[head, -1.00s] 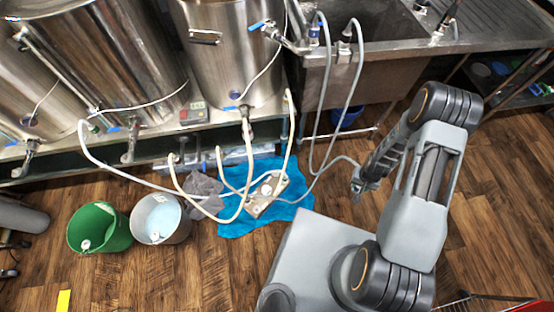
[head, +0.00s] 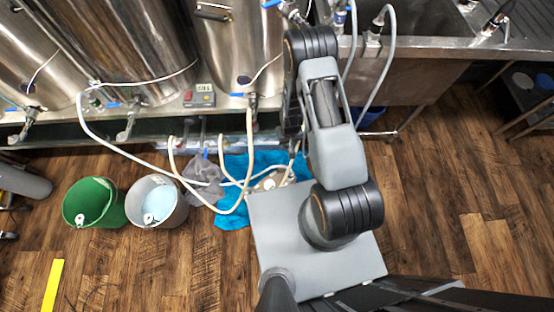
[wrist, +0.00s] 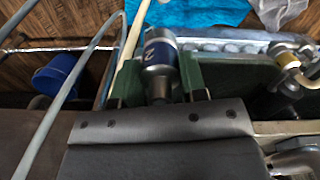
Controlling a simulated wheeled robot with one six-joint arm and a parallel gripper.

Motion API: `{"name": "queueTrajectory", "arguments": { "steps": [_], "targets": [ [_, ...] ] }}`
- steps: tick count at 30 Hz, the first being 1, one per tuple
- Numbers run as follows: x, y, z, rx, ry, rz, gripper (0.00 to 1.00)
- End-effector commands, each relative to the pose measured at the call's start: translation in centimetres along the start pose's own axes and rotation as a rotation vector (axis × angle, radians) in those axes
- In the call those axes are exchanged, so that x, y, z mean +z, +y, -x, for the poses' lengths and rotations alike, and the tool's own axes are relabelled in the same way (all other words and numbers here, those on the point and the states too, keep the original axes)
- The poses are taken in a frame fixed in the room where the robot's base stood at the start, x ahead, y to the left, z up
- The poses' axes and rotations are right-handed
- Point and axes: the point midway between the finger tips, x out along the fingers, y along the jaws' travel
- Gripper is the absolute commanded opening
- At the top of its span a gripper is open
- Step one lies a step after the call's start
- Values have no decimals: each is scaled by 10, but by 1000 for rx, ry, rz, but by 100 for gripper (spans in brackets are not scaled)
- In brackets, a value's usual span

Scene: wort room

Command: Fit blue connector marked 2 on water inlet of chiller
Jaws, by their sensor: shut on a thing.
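In the wrist view my gripper (wrist: 160,84) is shut on a silver connector with a blue band (wrist: 160,52). The band carries a mark that looks like a 2. In the head view my arm hides the gripper and the connector. I see no contact between the connector and the chiller.
Steel kettles (head: 130,50) stand on a bench at the back left. Pale hoses (head: 248,150) droop to the floor there. A green bucket (head: 92,201) and a white bucket (head: 157,201) stand at left. In the wrist view a yellow-banded fitting (wrist: 289,60) is at right.

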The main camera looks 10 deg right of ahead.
Motion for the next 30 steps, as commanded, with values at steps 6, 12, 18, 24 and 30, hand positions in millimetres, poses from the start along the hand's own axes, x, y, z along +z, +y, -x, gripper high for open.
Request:
{"name": "queueTrajectory", "arguments": {
  "steps": [6,12,18,24,30],
  "targets": [
    [-23,-7,-115,0,2,38,11],
    [-41,-9,-191,0,1,60,11],
    [-54,-8,-246,0,2,72,11],
    [-62,-7,-276,0,2,79,11],
    [-65,-6,-286,0,2,81,11]
  ]
}}
